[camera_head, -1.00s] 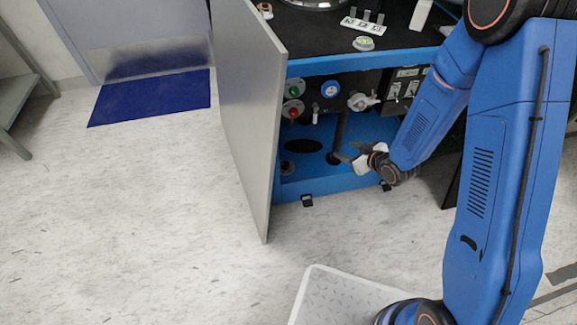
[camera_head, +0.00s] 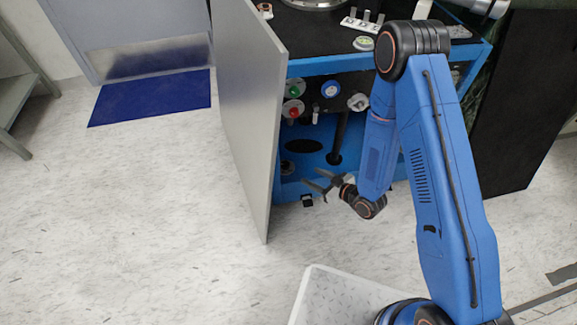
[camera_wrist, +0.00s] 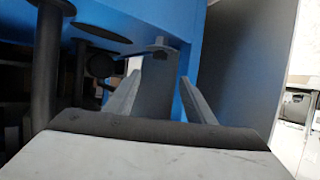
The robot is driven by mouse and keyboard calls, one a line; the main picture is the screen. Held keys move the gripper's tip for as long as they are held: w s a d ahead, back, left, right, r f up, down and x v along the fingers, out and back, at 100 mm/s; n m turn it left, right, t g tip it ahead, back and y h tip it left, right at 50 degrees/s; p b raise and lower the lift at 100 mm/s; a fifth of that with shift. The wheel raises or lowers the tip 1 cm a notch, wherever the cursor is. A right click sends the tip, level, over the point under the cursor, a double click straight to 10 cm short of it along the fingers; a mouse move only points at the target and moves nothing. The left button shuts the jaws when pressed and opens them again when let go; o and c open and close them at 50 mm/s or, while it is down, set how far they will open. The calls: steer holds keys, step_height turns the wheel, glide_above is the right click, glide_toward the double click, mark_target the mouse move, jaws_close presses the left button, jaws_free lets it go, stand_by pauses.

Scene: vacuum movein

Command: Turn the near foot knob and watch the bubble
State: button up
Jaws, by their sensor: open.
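The near foot knob (camera_head: 307,200) is a small black foot at the lower front corner of the blue cabinet frame, near the open door. My gripper (camera_head: 317,183) is open just right of and above it in the head view, with no visible contact. In the wrist view, the two grey fingers (camera_wrist: 160,82) stand apart, with a small grey bracket-like part (camera_wrist: 160,45) on the blue frame beyond them; I cannot tell whether it belongs to the foot. The round green bubble level (camera_head: 363,43) lies on the dark top; its bubble is too small to read.
The grey door (camera_head: 248,110) stands open just left of the foot. Valve knobs (camera_head: 293,90) and a dark post (camera_head: 338,135) are inside the cabinet. A blue mat (camera_head: 150,97) lies at the far left.

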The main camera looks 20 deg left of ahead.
mark_target(286, 164)
steer(key=x, duration=1.5)
steer(key=shift+a+f, duration=0.15)
steer(key=shift+f, duration=0.05)
steer(key=c, duration=1.1)
